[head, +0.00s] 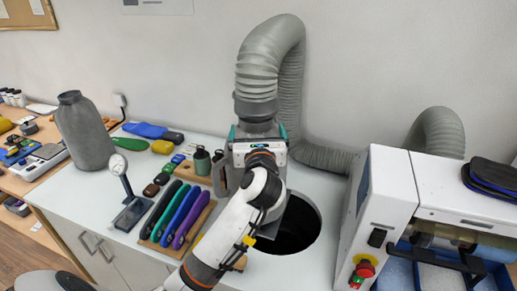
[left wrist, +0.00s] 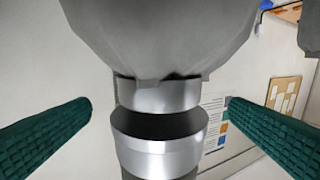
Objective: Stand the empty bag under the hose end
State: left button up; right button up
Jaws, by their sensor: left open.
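A grey bag (head: 222,178) stands upright on the white counter, mostly hidden behind my left arm. The end of the grey ribbed hose (head: 256,104) hangs straight over it. In the left wrist view, which looks upside down, the bag's body (left wrist: 165,35) ends in a silver neck ring, and a second silver ring on the hose end (left wrist: 160,155) faces it across a dark band; I cannot tell whether they touch. My left gripper (head: 257,131) is open, its green fingers on either side of this neck, apart from it. My right gripper is not in view.
A second grey bag (head: 85,135) stands at the left of the counter. Coloured insoles (head: 180,215), a gauge and small bottles lie between. A round hole (head: 300,228) opens right of my arm. A white machine (head: 385,205) with a red button blocks the right.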

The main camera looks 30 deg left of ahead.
pick_arm(q)
jog(key=b+v, duration=0.1)
jog(key=v, duration=0.5)
jog(key=shift+r, duration=0.1)
dwell(0.3)
